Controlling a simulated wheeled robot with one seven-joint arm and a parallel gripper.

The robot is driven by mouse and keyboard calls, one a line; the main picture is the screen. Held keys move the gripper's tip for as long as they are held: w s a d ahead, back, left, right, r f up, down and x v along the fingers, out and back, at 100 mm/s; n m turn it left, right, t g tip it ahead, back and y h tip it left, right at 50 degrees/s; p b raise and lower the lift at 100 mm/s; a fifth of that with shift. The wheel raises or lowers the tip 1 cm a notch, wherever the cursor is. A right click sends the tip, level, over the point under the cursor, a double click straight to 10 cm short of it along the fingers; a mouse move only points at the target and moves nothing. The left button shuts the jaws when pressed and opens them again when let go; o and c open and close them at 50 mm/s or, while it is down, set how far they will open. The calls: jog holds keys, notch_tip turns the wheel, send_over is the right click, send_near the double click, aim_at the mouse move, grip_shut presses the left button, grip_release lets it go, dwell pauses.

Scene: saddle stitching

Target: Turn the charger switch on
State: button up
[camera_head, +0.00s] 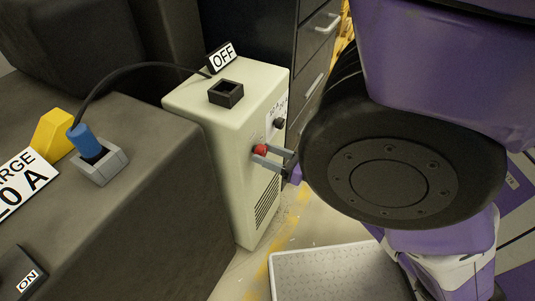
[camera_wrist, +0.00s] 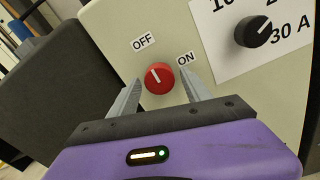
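The charger (camera_head: 215,115) is a cream box standing on the floor. Its red round switch (camera_wrist: 159,78) sits on the front panel between an OFF label (camera_wrist: 144,43) and an ON label (camera_wrist: 186,58). The white mark on the switch points up and slightly left, toward OFF. My gripper (camera_wrist: 160,90) is open, with one finger on each side of the red switch. In the head view, the red switch (camera_head: 260,149) shows at the tips of my gripper (camera_head: 262,154). Whether the fingers touch it I cannot tell.
A black dial (camera_wrist: 257,31) with a 30 A label is right of the switch. Dark drawers (camera_head: 312,60) stand behind the charger.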

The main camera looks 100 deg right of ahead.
grip_shut()
jog(key=m, duration=0.4)
jog(key=shift+m+p, duration=0.35)
jog(key=shift+m, duration=0.05)
jog(key=m+p, duration=0.1)
jog(key=m, duration=0.3)
jog(key=shift+r+m, duration=0.15)
jog(key=shift+m, duration=0.15)
jog(key=m+p, duration=0.1)
jog(key=m, duration=0.3)
jog(key=shift+m+p, duration=0.75)
jog(key=shift+m, duration=1.45)
